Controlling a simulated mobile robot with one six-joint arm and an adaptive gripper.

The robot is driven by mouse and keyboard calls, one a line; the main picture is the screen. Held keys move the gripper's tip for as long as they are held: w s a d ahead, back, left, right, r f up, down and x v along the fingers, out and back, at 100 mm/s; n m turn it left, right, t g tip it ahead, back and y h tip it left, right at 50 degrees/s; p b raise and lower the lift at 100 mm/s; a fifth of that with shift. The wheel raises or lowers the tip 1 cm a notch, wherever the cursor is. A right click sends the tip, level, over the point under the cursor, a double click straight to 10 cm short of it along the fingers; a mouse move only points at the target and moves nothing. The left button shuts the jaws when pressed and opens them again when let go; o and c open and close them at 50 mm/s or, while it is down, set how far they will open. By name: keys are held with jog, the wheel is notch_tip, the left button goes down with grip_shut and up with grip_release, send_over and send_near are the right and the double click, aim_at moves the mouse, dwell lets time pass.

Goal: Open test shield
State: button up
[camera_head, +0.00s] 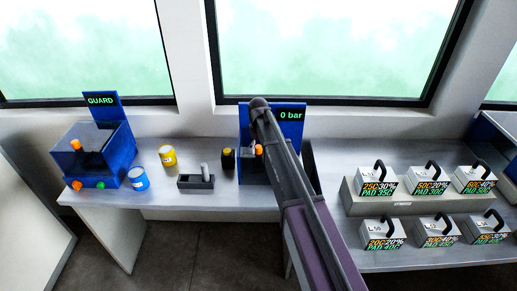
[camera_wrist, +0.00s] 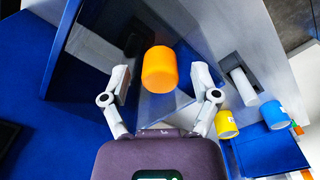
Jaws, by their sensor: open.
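The blue test station (camera_head: 291,113) with a "0 bar" display stands at the back middle of the bench, largely hidden behind my arm in the head view. Its orange knob (camera_head: 259,149) shows just left of my arm. In the wrist view the orange knob (camera_wrist: 159,69) lies between the two fingers of my gripper (camera_wrist: 161,76), with a visible gap on both sides. The gripper is open and holds nothing. A greyish see-through panel (camera_wrist: 165,107), which looks like the shield, shows behind the knob; its edges are hard to make out.
Left on the bench are a blue GUARD box (camera_head: 118,150), a blue can (camera_head: 138,178), a yellow can (camera_head: 167,156) and a dark holder (camera_head: 196,182) with a grey piece. Several handled weights (camera_head: 378,181) fill the right side.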

grip_shut()
jog(key=shift+r, duration=0.15)
